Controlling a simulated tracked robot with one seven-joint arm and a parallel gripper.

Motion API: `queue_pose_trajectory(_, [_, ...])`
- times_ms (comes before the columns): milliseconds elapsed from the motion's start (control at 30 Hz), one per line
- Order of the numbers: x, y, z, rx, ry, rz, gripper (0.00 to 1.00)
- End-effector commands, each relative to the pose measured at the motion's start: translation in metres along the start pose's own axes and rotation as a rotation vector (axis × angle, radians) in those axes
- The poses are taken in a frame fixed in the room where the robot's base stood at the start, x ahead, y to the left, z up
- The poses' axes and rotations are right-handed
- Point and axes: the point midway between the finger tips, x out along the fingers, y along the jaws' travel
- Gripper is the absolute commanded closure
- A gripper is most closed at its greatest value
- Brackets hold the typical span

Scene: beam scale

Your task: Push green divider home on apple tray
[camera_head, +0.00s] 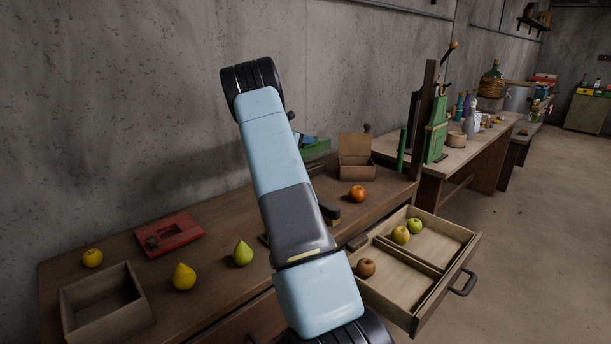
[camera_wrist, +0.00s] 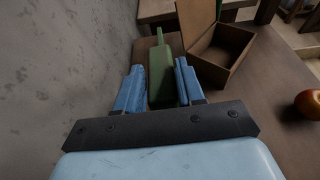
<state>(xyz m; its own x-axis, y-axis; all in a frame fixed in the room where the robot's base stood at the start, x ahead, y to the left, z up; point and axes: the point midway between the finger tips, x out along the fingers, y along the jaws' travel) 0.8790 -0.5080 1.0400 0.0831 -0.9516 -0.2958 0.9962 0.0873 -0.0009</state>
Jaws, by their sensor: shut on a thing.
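My gripper (camera_wrist: 160,78) has its two blue fingers on either side of a green piece (camera_wrist: 161,60) and is shut on it. The green piece has a broad body and a thin upright end pointing away. In the head view the green piece (camera_head: 316,148) shows behind my arm, over the far part of the workbench; its lower contact is hidden. An open wooden drawer (camera_head: 416,320) holds a green apple (camera_head: 415,225), a yellow-green apple (camera_head: 401,234) and a brownish-red apple (camera_head: 366,267), split by a wooden partition. I cannot tell whether this drawer is the apple tray.
An open wooden box (camera_head: 357,171) stands right of the green piece, with an orange-red fruit (camera_head: 357,194) nearby. The concrete wall is close behind.

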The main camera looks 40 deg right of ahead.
Motion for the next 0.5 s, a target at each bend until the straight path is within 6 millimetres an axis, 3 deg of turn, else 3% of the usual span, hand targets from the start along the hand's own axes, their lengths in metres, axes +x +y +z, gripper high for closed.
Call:
queue_pose_trajectory(333, [0.008,-0.006,0.002,0.003,-0.001,-0.011,1.00])
queue_pose_trajectory(500, [0.013,-0.007,-0.012,-0.001,0.000,-0.012,1.00])
